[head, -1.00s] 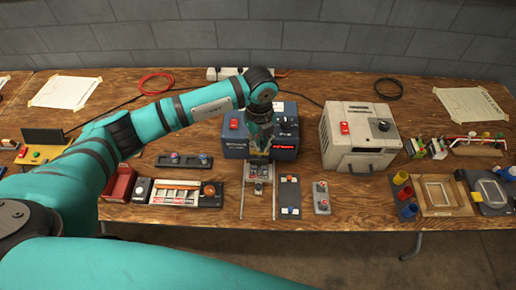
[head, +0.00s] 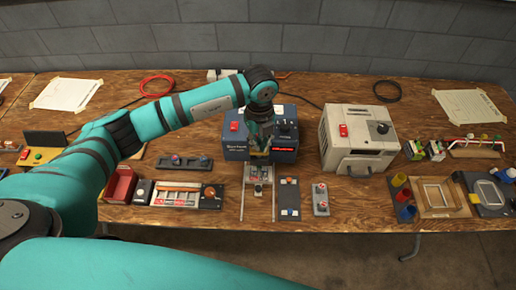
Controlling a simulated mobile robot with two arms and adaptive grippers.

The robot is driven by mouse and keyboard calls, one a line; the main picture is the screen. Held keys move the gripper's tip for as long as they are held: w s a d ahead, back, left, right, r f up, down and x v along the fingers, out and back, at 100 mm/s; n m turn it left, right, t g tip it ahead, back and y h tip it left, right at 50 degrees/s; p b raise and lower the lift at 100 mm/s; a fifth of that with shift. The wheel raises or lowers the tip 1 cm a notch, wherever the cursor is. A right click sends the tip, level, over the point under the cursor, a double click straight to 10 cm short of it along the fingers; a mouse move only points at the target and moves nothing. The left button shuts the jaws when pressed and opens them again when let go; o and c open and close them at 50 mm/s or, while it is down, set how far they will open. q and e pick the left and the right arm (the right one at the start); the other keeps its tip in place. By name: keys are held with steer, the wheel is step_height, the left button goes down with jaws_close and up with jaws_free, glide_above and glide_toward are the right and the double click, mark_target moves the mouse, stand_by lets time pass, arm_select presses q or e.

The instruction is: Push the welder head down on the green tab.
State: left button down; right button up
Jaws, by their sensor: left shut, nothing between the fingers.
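The blue box with a red switch and a display (head: 283,155), which looks like the welder, stands near the middle of the table. A small fixture between two metal rails (head: 258,174) lies in front of it. My left gripper (head: 259,150) points down in front of the box's face, just above the back of the fixture. It is shut and empty. It covers the middle of the box's front, so the welder head is hidden or cannot be told apart. I cannot make out the green tab. Whether the fingers touch anything is unclear. My right gripper is out of view.
A beige machine (head: 357,139) stands right of the blue box. A dark plate (head: 289,196) and a grey switch strip (head: 320,199) lie right of the rails. A tray of parts (head: 178,193) and a red bin (head: 122,186) are to the left.

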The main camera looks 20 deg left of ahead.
arm_select(q)
steer(key=shift+r+p, duration=1.25)
steer(key=shift+r, duration=0.95)
steer(key=shift+f, duration=0.1)
